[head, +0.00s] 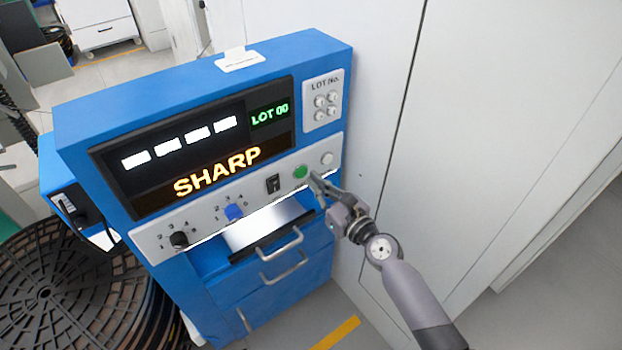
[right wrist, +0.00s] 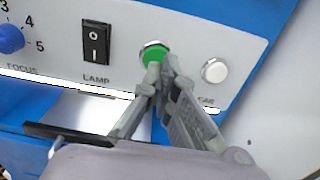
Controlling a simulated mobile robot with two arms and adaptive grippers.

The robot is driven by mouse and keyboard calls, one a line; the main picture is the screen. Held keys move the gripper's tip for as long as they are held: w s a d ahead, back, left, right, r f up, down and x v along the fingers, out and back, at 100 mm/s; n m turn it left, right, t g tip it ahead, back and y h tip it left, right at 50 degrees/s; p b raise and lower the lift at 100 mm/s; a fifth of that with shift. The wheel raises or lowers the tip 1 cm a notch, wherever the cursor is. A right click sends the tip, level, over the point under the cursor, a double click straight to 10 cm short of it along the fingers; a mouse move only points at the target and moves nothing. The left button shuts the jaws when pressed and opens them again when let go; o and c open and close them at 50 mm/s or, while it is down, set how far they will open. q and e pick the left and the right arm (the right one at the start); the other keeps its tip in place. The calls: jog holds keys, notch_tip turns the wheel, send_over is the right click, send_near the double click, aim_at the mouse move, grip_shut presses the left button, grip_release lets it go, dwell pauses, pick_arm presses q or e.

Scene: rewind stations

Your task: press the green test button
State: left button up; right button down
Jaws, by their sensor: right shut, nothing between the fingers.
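The green test button (head: 300,171) sits on the light grey control strip of a blue machine, between the black lamp switch (head: 272,184) and a white button (head: 327,158). My right gripper (head: 316,178) is shut and empty, its fingertips just to the lower right of the green button in the head view. In the right wrist view the closed fingertips (right wrist: 160,68) overlap the lower right part of the green button (right wrist: 152,54). I cannot tell whether they touch it. My left gripper is not in view.
A blue focus knob (head: 233,212) and a black knob (head: 179,240) are farther left on the strip. An open slot with a metal handle (head: 281,246) lies below. A white wall panel (head: 480,130) stands right of the machine. Black reels (head: 70,295) are at lower left.

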aim_at(302, 173)
jog(key=shift+x, duration=1)
